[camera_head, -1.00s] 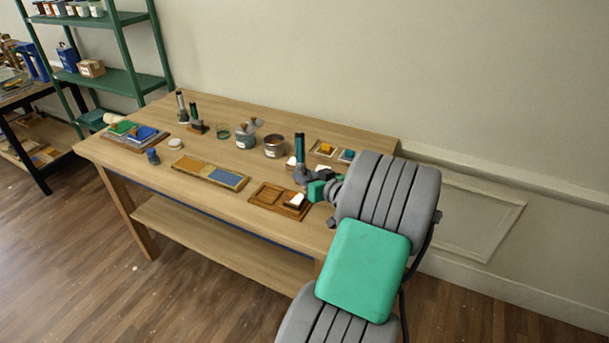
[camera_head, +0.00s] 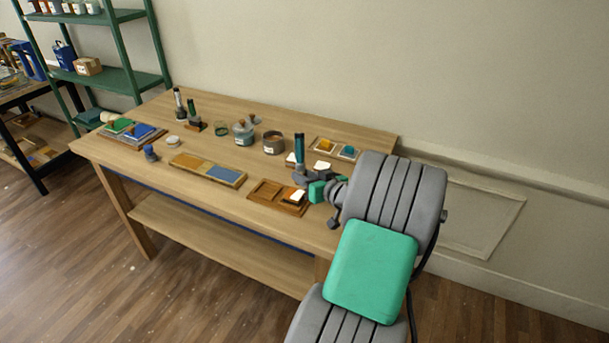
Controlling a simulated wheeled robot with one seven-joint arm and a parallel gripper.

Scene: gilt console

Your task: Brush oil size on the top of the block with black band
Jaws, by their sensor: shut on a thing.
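My gripper (camera_head: 306,178) is at the right part of the wooden table, shut on an upright brush with a teal handle (camera_head: 299,147). The brush's bristle end is hidden by the gripper and arm. A pale block (camera_head: 296,196) sits in the right part of a brown wooden tray (camera_head: 265,189), just below the gripper in the picture. Two more pale blocks stand behind the gripper, one to the left (camera_head: 290,159) and one to the right (camera_head: 322,165). I cannot make out a black band on any of them. I cannot tell whether the brush touches a block.
A grey pot (camera_head: 273,144) and a glass jar (camera_head: 243,135) stand mid-table. A tray with tan and blue panels (camera_head: 207,170) lies in front. Small framed yellow and teal pieces (camera_head: 337,150) lie at the back right. Other upright tools (camera_head: 191,112) stand at back left.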

